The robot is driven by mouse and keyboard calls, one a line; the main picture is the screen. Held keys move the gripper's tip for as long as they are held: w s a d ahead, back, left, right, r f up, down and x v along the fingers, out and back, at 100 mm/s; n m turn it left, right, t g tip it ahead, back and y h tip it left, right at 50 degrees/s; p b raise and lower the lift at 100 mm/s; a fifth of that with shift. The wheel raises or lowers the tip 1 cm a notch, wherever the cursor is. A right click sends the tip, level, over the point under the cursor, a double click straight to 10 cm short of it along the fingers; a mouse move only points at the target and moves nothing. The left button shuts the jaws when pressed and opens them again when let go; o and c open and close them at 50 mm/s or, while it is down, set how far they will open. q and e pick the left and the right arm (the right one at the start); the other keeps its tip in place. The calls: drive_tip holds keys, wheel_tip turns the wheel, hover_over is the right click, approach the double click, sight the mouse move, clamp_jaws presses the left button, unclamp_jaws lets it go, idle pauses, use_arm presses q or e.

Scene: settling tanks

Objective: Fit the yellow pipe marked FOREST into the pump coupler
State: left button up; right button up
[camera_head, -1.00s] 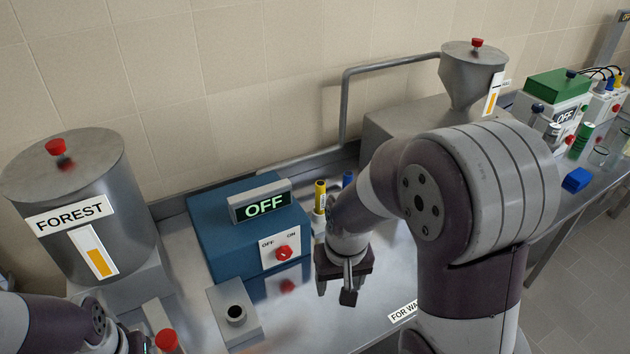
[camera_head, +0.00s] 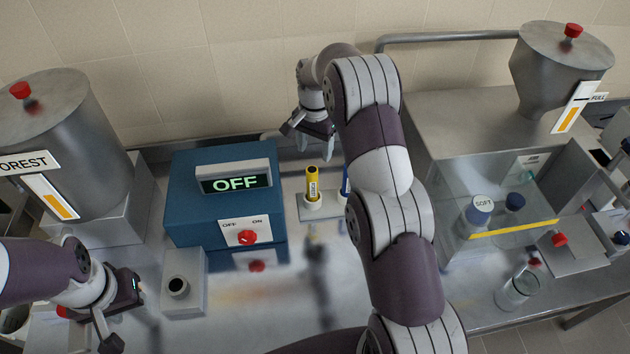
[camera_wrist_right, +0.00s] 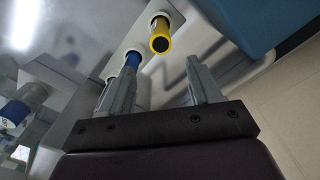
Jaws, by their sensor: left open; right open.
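The yellow pipe (camera_head: 312,186) stands upright in a white holder on a small rack, with a dark open top; its label is too small to read. It also shows in the right wrist view (camera_wrist_right: 160,38). A grey block with a dark round hole (camera_head: 178,287), apparently the pump coupler, stands in front of the blue pump box (camera_head: 213,212). My right gripper (camera_head: 308,146) is open and empty, just behind and above the yellow pipe; in its wrist view (camera_wrist_right: 163,75) the pipe lies beyond the fingertips. My left gripper (camera_head: 117,314) is open and empty, left of the coupler.
A blue pipe (camera_head: 345,183) stands right beside the yellow one, partly hidden by my right arm. The FOREST tank (camera_head: 80,150) is at left. A clear enclosure with jars (camera_head: 480,213) is at right. The wall is close behind the rack.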

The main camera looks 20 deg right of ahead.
sight(312, 178)
drive_tip(key=shift+s+a+f+p, duration=0.25)
drive_tip(key=shift+a+f+p, duration=0.3)
drive_tip(key=shift+f+p, duration=0.3)
drive_tip(key=shift+a+f+p, duration=0.35)
drive_tip(key=shift+a+f, duration=0.05)
drive_tip(key=shift+f, duration=0.35)
drive_tip(key=f+p, duration=0.1)
drive_tip(key=f, duration=0.1)
drive_tip(key=f+p, duration=0.1)
drive_tip(key=f, duration=0.1)
drive_tip(key=d+f+p, duration=0.1)
drive_tip(key=f, duration=0.2)
drive_tip(key=shift+p, duration=0.3)
drive_tip(key=shift+a+f, duration=0.15)
drive_tip(key=shift+f, duration=0.1)
drive_tip(key=shift+a+f, duration=0.1)
drive_tip(key=shift+a, duration=0.05)
drive_tip(key=shift+d, duration=0.2)
clamp_jaws()
use_arm(q)
drive_tip(key=r, duration=0.2)
drive_tip(key=a+r, duration=0.1)
drive_tip(key=r, duration=0.1)
drive_tip(key=shift+a, duration=0.1)
